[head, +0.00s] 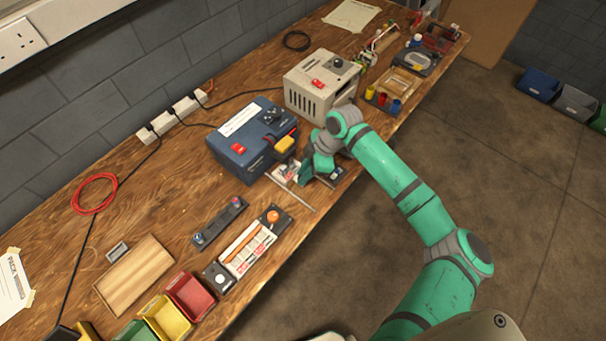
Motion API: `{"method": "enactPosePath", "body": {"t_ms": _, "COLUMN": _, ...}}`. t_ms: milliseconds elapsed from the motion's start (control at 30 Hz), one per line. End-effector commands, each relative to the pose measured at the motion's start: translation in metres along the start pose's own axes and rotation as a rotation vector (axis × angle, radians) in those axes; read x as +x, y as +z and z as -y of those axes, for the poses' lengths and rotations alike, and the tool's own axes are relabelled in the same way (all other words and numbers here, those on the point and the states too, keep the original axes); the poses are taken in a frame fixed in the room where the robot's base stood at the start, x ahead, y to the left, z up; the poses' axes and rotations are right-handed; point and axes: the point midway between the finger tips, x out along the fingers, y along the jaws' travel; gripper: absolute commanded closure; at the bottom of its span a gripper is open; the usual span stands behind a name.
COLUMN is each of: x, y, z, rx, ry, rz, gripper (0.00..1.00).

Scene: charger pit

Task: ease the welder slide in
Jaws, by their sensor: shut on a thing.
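The blue welder box (228,147) stands on the bench with a red switch, a white label and a yellow block on its front right. The pale welder slide (284,171) sits low at the box's front right corner, with a thin light rail (291,194) in front of it. My gripper (303,178) reaches down at the slide's right end and is shut on it. The arm and gripper hide the fingertips and part of the slide, so how far in the slide sits cannot be told.
A beige vented box (318,84) stands close behind my wrist. Small colored cups (383,98) are to the right. A control strip (220,222), a panel with an orange knob (248,248) and colored bins (189,296) lie nearer. The bench edge runs under my arm.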

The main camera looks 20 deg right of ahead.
Motion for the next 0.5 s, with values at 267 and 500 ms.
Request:
{"method": "enactPosePath", "body": {"t_ms": 267, "x": -0.0006, "y": -0.0031, "z": -0.0038, "rx": -0.004, "ry": 0.012, "rz": -0.004, "gripper": 0.65}}
{"method": "enactPosePath", "body": {"t_ms": 500, "x": -0.0002, "y": -0.0024, "z": -0.0025, "rx": -0.003, "ry": 0.008, "rz": -0.004, "gripper": 0.63}}
